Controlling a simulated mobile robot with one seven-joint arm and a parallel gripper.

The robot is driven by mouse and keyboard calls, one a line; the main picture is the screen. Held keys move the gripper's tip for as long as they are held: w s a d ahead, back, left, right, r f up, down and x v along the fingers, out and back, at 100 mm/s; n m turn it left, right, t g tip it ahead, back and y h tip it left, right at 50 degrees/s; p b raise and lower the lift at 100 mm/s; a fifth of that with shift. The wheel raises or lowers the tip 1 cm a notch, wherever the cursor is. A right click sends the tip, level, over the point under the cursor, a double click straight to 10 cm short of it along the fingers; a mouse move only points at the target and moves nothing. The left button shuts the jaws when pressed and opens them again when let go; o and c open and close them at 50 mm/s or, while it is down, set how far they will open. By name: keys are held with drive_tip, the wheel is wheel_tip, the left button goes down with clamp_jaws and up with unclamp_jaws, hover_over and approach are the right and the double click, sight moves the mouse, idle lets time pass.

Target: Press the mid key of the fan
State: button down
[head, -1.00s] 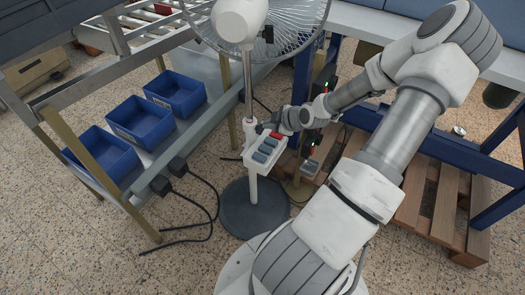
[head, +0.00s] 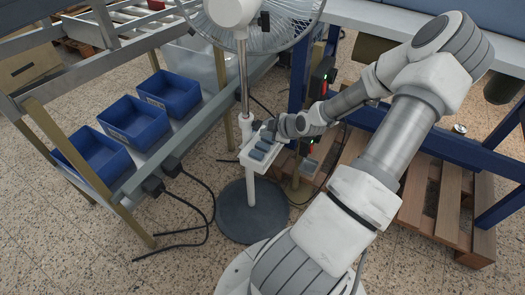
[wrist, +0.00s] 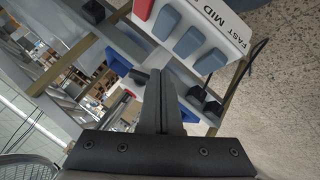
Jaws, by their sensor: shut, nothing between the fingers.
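The fan (head: 232,12) stands on a pole with a round dark base (head: 252,212). Its white key box (head: 246,160) is fixed partway up the pole. In the wrist view the box (wrist: 226,42) shows a red key (wrist: 143,8) and three blue-grey keys in a row. The mid key (wrist: 188,40) is the blue-grey one beside the word MID, between the key by FAST (wrist: 210,60) and another blue-grey key (wrist: 166,22). My gripper (wrist: 155,74) is shut and empty, its tips appearing just below the keys in that view. Contact cannot be told. In the head view my gripper (head: 272,130) covers the box's far end.
Blue bins (head: 170,92) sit on a metal rack left of the fan. Black plugs and cables (head: 175,167) hang at the rack's edge. A wooden pallet (head: 425,205) and a blue-framed table lie right, with a post carrying a red-and-black switch box (head: 322,75) near my arm.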

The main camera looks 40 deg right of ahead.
sight(260, 143)
drive_tip(key=shift+f+b, duration=0.65)
drive_tip(key=shift+f, duration=0.85)
drive_tip(key=shift+f, duration=0.1)
idle(0.7)
drive_tip(key=shift+f, duration=0.3)
drive_tip(key=shift+f+b, duration=0.45)
idle(0.6)
drive_tip(key=shift+r+p, duration=0.85)
drive_tip(key=shift+r, duration=0.05)
wheel_tip(260, 143, up, 5)
drive_tip(key=p, duration=0.4)
drive_tip(key=shift+r+p, duration=0.1)
drive_tip(key=shift+p, duration=0.3)
